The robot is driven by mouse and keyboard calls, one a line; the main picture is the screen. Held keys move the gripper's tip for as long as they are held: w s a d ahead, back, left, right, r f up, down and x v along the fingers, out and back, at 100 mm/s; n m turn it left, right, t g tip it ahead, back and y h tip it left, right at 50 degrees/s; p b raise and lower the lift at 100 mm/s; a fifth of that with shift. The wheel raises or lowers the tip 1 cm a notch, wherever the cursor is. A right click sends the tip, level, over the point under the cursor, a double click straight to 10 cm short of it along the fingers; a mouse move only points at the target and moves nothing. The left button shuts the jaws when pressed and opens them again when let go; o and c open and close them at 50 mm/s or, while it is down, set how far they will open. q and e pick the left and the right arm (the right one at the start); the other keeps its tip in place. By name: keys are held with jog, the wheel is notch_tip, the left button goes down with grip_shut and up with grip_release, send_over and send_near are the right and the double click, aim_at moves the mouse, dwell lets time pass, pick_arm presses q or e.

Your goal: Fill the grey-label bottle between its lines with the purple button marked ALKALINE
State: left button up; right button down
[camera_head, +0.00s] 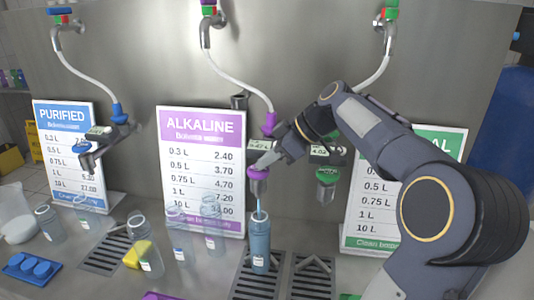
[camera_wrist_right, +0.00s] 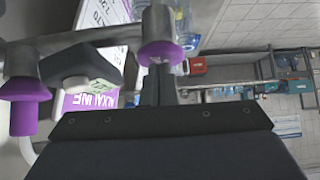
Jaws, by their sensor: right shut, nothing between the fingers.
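The purple ALKALINE button (camera_head: 257,172) sits on the dispenser above its metal spout (camera_head: 258,188). My right gripper (camera_head: 263,161) is shut and empty, its tips at the button; they appear to touch it. The wrist view also shows the purple button (camera_wrist_right: 160,52) at the fingertips. A thin stream (camera_head: 259,206) runs from the spout into an upright bottle (camera_head: 260,243) on the drain grate. The bottle looks blue up to near its neck. Its small label (camera_head: 258,261) is pale; its fill lines are too small to make out. My left gripper is not in view.
Several clear bottles stand left of the filling bottle, with a yellow sponge (camera_head: 138,254) among them. Blue caps lie in a tray (camera_head: 33,269). The purple ALKALINE price sign (camera_head: 203,150) stands behind. A green-button dispenser (camera_head: 327,177) hangs close on the right.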

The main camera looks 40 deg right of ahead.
jog(key=shift+s+f, duration=0.1)
jog(key=shift+f, duration=0.25)
jog(key=shift+s+d+r, duration=0.1)
jog(key=shift+d+r, duration=0.1)
jog(key=v, duration=0.7)
jog(key=shift+r, duration=0.45)
dwell(0.5)
dwell(0.5)
